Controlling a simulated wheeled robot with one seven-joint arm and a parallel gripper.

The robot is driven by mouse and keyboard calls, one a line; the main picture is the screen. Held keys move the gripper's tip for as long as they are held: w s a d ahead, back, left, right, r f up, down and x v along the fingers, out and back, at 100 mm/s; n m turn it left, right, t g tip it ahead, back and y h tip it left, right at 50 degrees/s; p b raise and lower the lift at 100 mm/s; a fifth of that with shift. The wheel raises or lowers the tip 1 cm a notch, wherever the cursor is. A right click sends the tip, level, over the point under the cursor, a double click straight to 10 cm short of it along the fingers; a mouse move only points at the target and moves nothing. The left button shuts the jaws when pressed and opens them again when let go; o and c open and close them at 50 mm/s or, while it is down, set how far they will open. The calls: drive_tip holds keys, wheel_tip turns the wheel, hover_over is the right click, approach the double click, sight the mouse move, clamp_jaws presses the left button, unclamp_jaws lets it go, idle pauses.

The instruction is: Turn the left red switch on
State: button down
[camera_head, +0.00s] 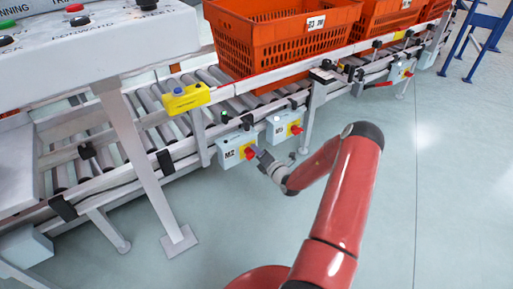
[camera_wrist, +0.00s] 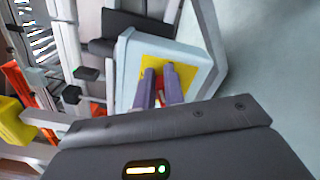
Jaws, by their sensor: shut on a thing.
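The left red switch (camera_head: 250,153) is on the front of a light grey box (camera_head: 231,152) marked M2, under the conveyor. My gripper (camera_head: 257,156) is at this switch and shut on it. In the wrist view, the two purple-grey fingers (camera_wrist: 165,84) point at the box's yellow plate (camera_wrist: 152,48). The switch itself is mostly hidden between them there. I cannot tell which way the knob is turned. A second red switch (camera_head: 296,130) is on the similar box (camera_head: 277,130) to the right, apart from my gripper.
The roller conveyor (camera_head: 160,100) runs behind the boxes, with orange totes (camera_head: 275,40) on it. A yellow box with a blue button (camera_head: 186,98) is on the conveyor rail. A white control panel (camera_head: 95,45) on a leg stands at left.

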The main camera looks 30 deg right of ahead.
drive_tip(key=m, duration=0.1)
drive_tip(key=f+m+p, duration=0.1)
drive_tip(key=m, duration=0.3)
drive_tip(key=shift+s+a+f+p, duration=0.15)
drive_tip(key=shift+a+f+p, duration=0.2)
drive_tip(key=shift+m, duration=0.3)
drive_tip(key=c, duration=1.5)
unclamp_jaws()
drive_tip(key=shift+a, duration=0.1)
drive_tip(key=shift+r, duration=0.1)
drive_tip(key=shift+d, duration=0.25)
drive_tip(key=shift+s+d, duration=0.1)
drive_tip(key=shift+s, duration=0.05)
drive_tip(key=s, duration=0.7)
drive_tip(key=shift+s+d, duration=0.15)
drive_tip(key=shift+d, duration=0.25)
